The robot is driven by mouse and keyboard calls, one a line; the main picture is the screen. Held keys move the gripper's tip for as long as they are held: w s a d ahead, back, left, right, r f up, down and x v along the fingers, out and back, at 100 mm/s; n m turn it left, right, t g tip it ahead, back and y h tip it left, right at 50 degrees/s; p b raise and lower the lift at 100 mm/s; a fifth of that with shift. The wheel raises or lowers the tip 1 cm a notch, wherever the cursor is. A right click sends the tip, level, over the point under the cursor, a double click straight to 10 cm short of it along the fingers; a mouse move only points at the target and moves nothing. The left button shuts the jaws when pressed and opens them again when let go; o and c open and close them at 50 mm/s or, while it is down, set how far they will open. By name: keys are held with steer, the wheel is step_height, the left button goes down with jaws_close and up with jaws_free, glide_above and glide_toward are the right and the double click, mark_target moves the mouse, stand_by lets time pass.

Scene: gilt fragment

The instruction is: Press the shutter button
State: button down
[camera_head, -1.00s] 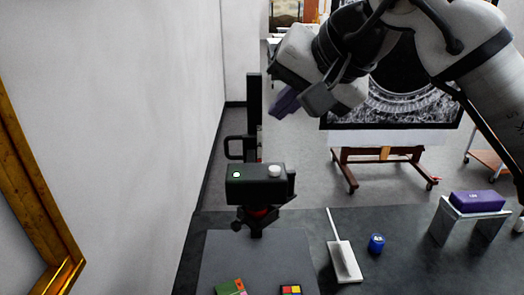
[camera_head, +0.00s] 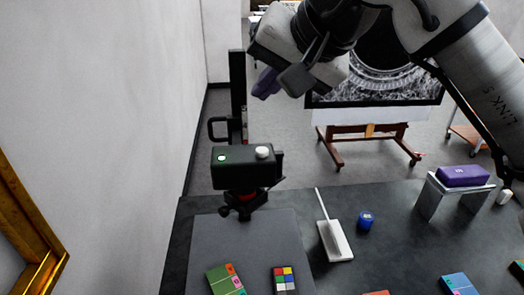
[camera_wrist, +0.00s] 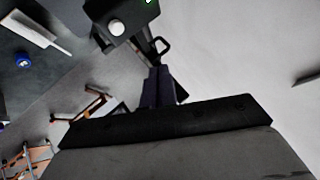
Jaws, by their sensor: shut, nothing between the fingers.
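The black camera (camera_head: 236,172) stands on a small mount at the back left of the dark table. It carries a round white shutter button (camera_head: 263,152) on its top right and a lit green light (camera_head: 222,158) on its top left. In the wrist view the camera (camera_wrist: 128,38) is at the top, with the white button (camera_wrist: 116,27) in clear sight. My gripper (camera_head: 266,84) is shut and empty, in the air above and beyond the camera, apart from it. Its purple fingers also show in the wrist view (camera_wrist: 158,86), below the camera.
A framed picture on an easel stands behind.

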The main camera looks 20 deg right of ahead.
step_height(320, 180, down, 7)
steer(key=b, duration=0.5)
steer(key=shift+f, duration=0.1)
stand_by(1.7)
steer(key=shift+f+b, duration=0.4)
steer(key=shift+b, duration=0.05)
steer(key=shift+f+b, duration=0.35)
steer(key=shift+f, duration=0.05)
stand_by(0.4)
steer(key=shift+r, duration=0.15)
steer(key=shift+r+p, duration=0.6)
steer(key=shift+r, duration=0.1)
step_height(320, 180, up, 5)
steer(key=p, duration=0.3)
steer(key=shift+p, duration=0.35)
